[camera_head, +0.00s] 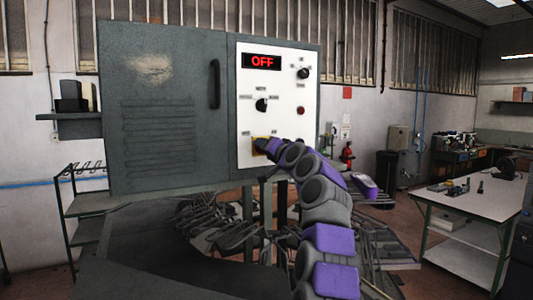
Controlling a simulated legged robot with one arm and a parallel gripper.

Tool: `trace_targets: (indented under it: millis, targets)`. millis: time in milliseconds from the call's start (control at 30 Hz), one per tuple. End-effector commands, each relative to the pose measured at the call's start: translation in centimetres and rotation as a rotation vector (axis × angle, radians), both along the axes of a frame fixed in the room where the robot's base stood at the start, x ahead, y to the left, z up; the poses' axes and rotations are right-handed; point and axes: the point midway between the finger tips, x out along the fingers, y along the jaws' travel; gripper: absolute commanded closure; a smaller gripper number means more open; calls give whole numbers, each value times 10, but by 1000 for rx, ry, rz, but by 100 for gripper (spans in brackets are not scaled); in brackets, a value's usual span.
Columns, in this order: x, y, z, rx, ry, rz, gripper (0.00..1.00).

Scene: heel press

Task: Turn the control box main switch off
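The control box (160,120) is a large dark grey cabinet with a louvred door and a black handle. Its white panel (305,115) on the right carries a display (261,62) reading OFF in red letters. A black knob (262,105) sits mid-panel, and another knob (304,73) sits at upper right. A small red button (300,110) is to the right of the middle knob. The main switch appears to be on the yellow plate (257,146) at lower left. My gripper (265,146) is at that plate, covering part of it. Its fingers are too small to read.
A metal shelf stand (88,205) stands below the cabinet at left. Tangled metal parts (215,222) lie on the floor underneath. A white workbench (470,198) with tools stands at right. Some floor between the arm and bench is clear.

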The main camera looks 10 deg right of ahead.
Motion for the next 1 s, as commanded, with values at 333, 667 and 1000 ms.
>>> trace_targets:
  millis: [333,667,1000]
  targets:
    - [3,0,-7,-20,8,1,71]
    - [2,0,-5,-19,4,1,25]
    - [-2,0,0,-16,-4,1,15]
